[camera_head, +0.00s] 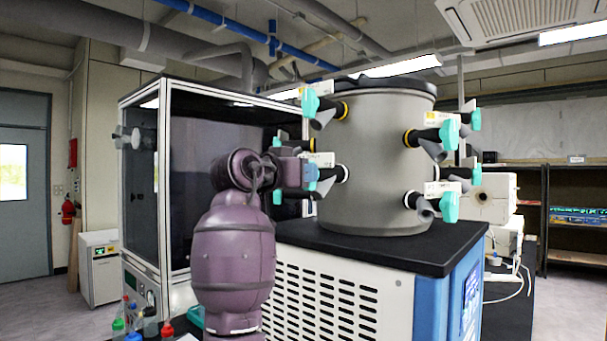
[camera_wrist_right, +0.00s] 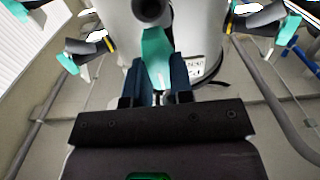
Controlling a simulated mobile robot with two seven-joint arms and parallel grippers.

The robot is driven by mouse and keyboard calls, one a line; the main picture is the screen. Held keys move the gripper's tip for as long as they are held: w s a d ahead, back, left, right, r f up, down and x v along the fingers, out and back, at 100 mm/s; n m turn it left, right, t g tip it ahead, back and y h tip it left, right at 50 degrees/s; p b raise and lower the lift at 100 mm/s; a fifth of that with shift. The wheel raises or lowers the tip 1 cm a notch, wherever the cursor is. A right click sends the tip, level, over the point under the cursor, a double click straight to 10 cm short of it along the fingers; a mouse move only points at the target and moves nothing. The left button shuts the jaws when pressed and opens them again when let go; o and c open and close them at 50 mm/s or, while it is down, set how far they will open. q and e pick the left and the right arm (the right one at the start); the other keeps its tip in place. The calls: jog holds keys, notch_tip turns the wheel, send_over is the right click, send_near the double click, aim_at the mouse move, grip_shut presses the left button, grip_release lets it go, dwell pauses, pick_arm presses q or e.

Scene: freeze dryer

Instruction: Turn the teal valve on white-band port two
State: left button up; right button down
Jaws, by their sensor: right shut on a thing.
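The freeze dryer's grey drum (camera_head: 375,150) carries several ports with teal valves. Ports with white bands and with yellow bands both show. My right gripper (camera_head: 318,176) is at a port with a white band (camera_head: 342,173) on the drum's lower left. In the right wrist view, my right gripper (camera_wrist_right: 162,82) is shut on a teal valve (camera_wrist_right: 157,52), its two blue fingers on either side of the handle. A dark port mouth (camera_wrist_right: 150,10) is just above it. In the head view the gripper and arm hide most of this valve. My left gripper is not in view.
Other teal valves stick out nearby, at upper left (camera_head: 310,102), right (camera_head: 449,134) and lower right (camera_head: 449,206). A glass-sided cabinet (camera_head: 140,190) stands left of the drum. The black top (camera_head: 400,250) of the white-and-blue base lies below.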

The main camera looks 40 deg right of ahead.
jog(key=c, duration=1)
grip_release()
jog(key=a, duration=1.1)
jog(key=shift+s+b, duration=0.45)
jog(key=shift+d, duration=0.1)
